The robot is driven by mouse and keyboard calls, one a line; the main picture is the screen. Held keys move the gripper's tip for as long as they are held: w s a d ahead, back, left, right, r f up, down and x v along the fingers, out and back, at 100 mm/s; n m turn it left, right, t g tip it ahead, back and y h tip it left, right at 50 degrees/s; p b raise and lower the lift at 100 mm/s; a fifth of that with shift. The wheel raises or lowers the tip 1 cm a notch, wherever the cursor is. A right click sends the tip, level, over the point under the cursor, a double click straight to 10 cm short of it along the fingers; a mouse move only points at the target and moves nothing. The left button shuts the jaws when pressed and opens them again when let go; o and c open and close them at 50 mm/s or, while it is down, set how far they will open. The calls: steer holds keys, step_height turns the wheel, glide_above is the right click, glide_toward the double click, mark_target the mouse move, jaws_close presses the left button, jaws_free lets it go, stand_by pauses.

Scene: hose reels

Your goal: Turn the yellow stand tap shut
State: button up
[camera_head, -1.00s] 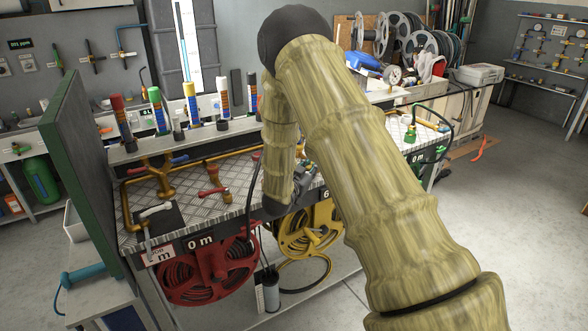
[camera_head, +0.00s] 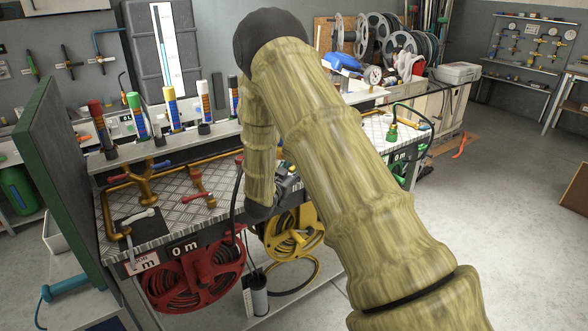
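My sleeved arm crosses the middle of the view and bends down over the bench. A dark, gripper-like part (camera_head: 288,181) shows beside its lower end, mostly behind the forearm. I cannot tell whether its fingers are open or shut, or touch anything. No yellow-handled tap can be made out; my arm covers that part of the bench. A yellow hose reel (camera_head: 293,238) hangs below the bench front, just under the gripper. To the left, a brass stand tap with a red lever (camera_head: 197,196) stands on the tread plate, clear of my gripper.
A red hose reel (camera_head: 196,275) hangs left of the yellow one. Brass pipework (camera_head: 146,186) and a white lever (camera_head: 138,216) are at the bench's left. A green panel (camera_head: 60,185) stands upright at far left. The floor (camera_head: 510,230) at right is open.

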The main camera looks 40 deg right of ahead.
steer(key=v, duration=1.1)
steer(key=shift+s+a, duration=0.25)
steer(key=shift+a, duration=0.05)
